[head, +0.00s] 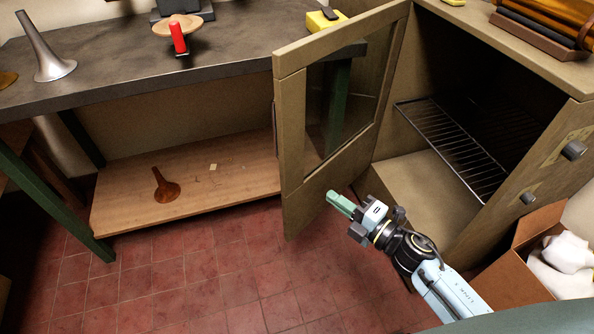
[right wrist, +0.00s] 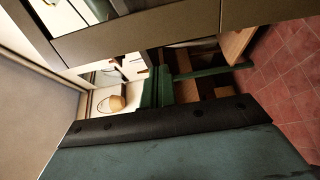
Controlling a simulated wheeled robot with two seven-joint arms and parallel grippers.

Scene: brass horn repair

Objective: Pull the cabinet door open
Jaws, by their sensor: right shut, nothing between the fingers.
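The cabinet door (head: 293,140), a beige frame with a glass pane, stands wide open in the head view, swung out to the left of the cabinet (head: 420,190). A slim handle (head: 275,116) shows edge-on at the door's left side. My right gripper (head: 335,199) is shut and empty, at the lower inner side of the door in front of the opening. Whether it touches the door cannot be told. In the right wrist view, a beige frame (right wrist: 150,38), apparently the door's, crosses the top. My left gripper is not in view.
Inside the cabinet is a wire rack (head: 455,145). A dark-topped workbench (head: 150,65) with a lower wooden shelf (head: 225,165) stands left of the door. A cardboard box (head: 520,262) with white contents sits at lower right. The red tiled floor (head: 190,270) at lower left is clear.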

